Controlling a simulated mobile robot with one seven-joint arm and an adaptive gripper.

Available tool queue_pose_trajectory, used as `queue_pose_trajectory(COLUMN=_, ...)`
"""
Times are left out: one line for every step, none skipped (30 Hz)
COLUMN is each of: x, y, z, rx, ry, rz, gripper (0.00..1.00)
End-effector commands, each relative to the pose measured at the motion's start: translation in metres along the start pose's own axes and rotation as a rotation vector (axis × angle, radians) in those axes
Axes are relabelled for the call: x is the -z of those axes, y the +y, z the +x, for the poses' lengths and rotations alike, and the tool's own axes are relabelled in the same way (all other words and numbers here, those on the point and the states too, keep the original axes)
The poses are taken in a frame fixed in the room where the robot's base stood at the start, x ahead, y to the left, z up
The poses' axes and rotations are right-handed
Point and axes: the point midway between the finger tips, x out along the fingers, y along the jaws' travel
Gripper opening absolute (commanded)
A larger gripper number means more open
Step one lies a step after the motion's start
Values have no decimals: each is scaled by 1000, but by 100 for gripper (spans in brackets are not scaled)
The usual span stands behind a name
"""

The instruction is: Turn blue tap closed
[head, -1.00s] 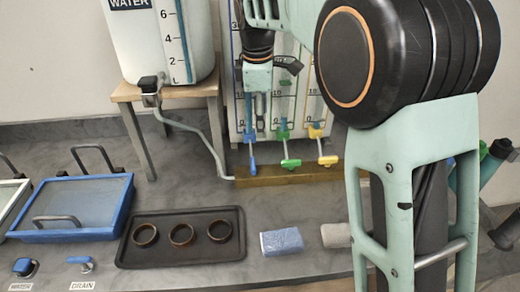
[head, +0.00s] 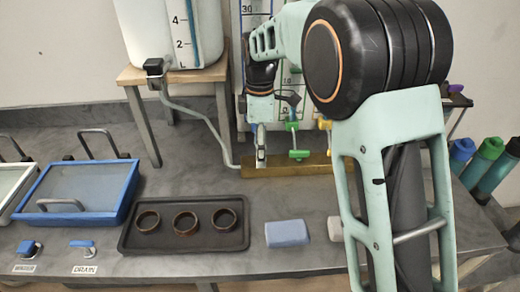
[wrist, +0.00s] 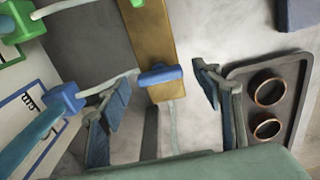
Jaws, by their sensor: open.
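The blue tap is a white stem with a small blue crosspiece (wrist: 160,75) at its end and a blue fitting (wrist: 65,97) at its root. In the wrist view the crosspiece shows between the two open fingers of my gripper (wrist: 163,82), with a visible gap on each side; I cannot tell any contact. In the head view my gripper (head: 261,152) points down in front of the measuring board, above the brass-coloured strip (head: 285,171). There it hides most of the blue tap.
A green tap (head: 299,154) stands just right of my gripper, with a yellow one (head: 325,124) partly behind my arm. A black tray (head: 185,252) with three rings, a blue sponge-like block (head: 287,233) and a blue-framed basin (head: 75,191) lie in front. A tank's pipe (head: 205,120) runs at left.

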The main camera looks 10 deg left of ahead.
Motion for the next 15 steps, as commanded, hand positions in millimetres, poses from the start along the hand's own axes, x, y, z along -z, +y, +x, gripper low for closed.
queue_pose_trajectory(x=0, y=0, z=3, rx=1, ry=0, rz=0, gripper=59)
queue_pose_trajectory(x=0, y=0, z=3, rx=1, ry=0, rz=0, gripper=59)
queue_pose_trajectory(x=0, y=0, z=4, rx=1, ry=0, rz=0, gripper=59)
queue_pose_trajectory(x=0, y=0, z=4, rx=1, ry=0, rz=0, gripper=59)
queue_pose_trajectory(x=0, y=0, z=4, rx=1, ry=0, rz=0, gripper=59)
queue_pose_trajectory(x=0, y=0, z=4, rx=1, ry=0, rz=0, gripper=59)
queue_pose_trajectory(x=0, y=0, z=4, rx=1, ry=0, rz=0, gripper=59)
queue_pose_trajectory(x=0, y=0, z=4, rx=0, ry=0, rz=0, gripper=59)
queue_pose_trajectory(x=0, y=0, z=4, rx=0, ry=0, rz=0, gripper=59)
queue_pose_trajectory(x=0, y=0, z=4, rx=0, ry=0, rz=0, gripper=58)
queue_pose_trajectory(x=0, y=0, z=4, rx=0, ry=0, rz=0, gripper=55)
queue_pose_trajectory(x=0, y=0, z=4, rx=0, ry=0, rz=0, gripper=51)
queue_pose_trajectory(x=0, y=0, z=4, rx=0, ry=0, rz=0, gripper=47)
queue_pose_trajectory(x=0, y=0, z=4, rx=0, ry=0, rz=0, gripper=44)
queue_pose_trajectory(x=0, y=0, z=4, rx=0, ry=0, rz=0, gripper=40)
